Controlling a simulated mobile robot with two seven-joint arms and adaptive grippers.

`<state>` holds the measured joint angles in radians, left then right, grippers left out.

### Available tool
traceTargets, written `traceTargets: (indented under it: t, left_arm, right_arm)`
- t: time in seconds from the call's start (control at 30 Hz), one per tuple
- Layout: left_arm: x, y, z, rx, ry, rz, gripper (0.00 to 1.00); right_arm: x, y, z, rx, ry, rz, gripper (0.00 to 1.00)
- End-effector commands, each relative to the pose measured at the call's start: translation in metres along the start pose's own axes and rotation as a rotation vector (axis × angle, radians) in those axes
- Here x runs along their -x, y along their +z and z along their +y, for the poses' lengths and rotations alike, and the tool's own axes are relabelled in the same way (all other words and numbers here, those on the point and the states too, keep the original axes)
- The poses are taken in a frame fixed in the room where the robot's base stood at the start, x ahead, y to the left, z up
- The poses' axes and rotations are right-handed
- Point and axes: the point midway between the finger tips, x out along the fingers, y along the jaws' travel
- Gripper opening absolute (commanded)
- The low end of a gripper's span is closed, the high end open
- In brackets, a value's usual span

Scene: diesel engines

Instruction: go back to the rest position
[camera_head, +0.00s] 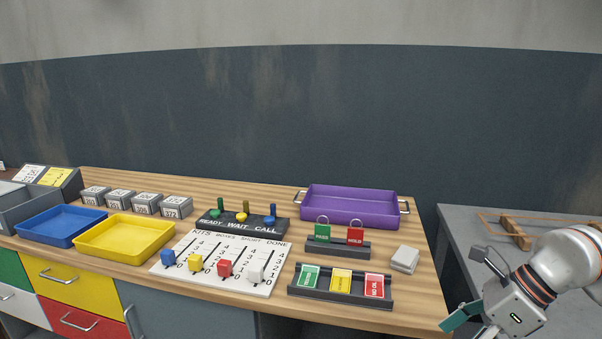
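My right arm (567,262) comes in from the right edge, beside the right end of the wooden bench (425,290). My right gripper (470,320) is at the bottom edge of the view, in front of the grey table and just right of the bench. A flat teal piece shows at its tip. The rest of the fingers is cut off by the frame, so I cannot tell whether it is open or shut. My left arm and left gripper are not in view.
The bench holds a blue tray (62,238), a yellow tray (124,251), a purple tray (350,221), a white board (190,250) with coloured pegs, and card racks (340,299). A grey table (458,222) with a wooden piece (515,233) stands at the right.

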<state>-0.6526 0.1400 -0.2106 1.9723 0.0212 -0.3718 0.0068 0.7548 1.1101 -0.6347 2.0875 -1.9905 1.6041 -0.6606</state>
Motion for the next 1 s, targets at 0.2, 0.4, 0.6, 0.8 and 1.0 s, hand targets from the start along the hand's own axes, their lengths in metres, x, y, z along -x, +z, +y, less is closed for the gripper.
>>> traceTargets:
  t: [0.2,0.4,0.6,0.8,1.0]
  left_arm:
    - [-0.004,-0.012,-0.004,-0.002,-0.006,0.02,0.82]
    - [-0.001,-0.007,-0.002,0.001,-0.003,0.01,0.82]
    - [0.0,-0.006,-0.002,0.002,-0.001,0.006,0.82]
    - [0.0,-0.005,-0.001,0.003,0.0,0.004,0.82]
    - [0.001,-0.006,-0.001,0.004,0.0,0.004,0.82]
  right_arm:
    - [-0.056,0.05,0.074,-0.144,0.319,-0.267,0.82]
    - [-0.072,0.106,0.121,-0.497,0.648,-0.605,0.82]
    - [-0.076,0.126,0.098,-1.037,0.887,-0.915,0.82]
    - [-0.118,0.07,0.038,-1.722,0.986,-1.144,0.82]
    - [-0.194,-0.044,0.017,-2.403,0.926,-1.238,0.82]
